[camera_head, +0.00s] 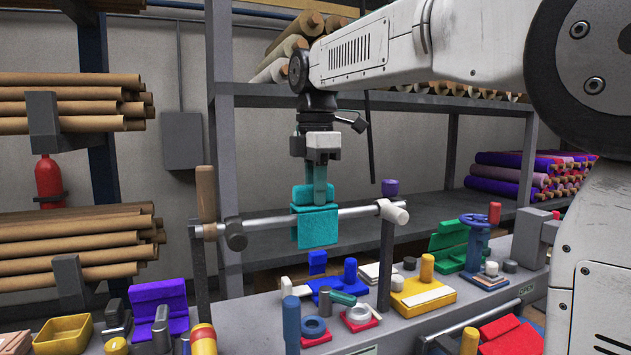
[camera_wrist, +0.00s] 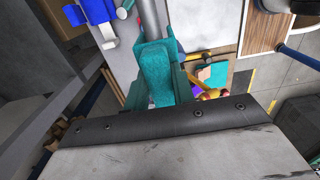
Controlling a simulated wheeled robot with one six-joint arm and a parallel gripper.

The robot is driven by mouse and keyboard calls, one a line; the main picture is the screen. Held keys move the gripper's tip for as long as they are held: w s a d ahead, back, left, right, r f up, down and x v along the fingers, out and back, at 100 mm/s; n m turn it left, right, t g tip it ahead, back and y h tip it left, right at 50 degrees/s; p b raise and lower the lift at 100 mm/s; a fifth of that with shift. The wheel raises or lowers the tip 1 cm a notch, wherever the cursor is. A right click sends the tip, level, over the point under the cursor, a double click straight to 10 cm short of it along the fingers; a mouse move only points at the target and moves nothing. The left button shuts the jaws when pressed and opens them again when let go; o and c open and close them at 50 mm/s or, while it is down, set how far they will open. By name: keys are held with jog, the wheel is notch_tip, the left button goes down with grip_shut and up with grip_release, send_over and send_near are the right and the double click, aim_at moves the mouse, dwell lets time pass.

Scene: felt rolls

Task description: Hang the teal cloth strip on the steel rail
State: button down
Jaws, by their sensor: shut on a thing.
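The teal cloth strip (camera_head: 318,230) hangs in front of the middle of the steel rail (camera_head: 270,221). Its upper part rises above the rail into my gripper (camera_head: 318,190), which points down and is shut on it. In the wrist view the strip (camera_wrist: 153,75) lies between the teal fingers of my gripper (camera_wrist: 156,92). The rail (camera_wrist: 150,18) runs up to the strip there and passes out of sight behind it. Whether the strip touches the rail, and how its far side lies, I cannot tell.
Two upright posts hold the rail; a wooden-topped post (camera_head: 206,195) stands at its left. A white end cap (camera_head: 393,212) is at its right. Below are a yellow block (camera_head: 422,294), a blue cylinder (camera_head: 291,322) and a purple bracket (camera_head: 158,302). Shelves with rolls stand behind.

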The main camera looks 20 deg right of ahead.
jog(key=shift+f, duration=0.45)
dwell(0.6)
jog(key=c, duration=1.1)
grip_release()
jog(key=shift+r, duration=0.1)
notch_tip(320, 180, up, 8)
jog(key=shift+f, duration=0.2)
jog(key=s+d+f+m+t, duration=0.1)
jog(key=s+d+f+m, duration=0.1)
jog(key=s+f+m, duration=1.6)
jog(key=s+f, duration=0.8)
jog(key=s, duration=0.2)
jog(key=shift+d+f, duration=0.35)
jog(key=shift+f, duration=0.05)
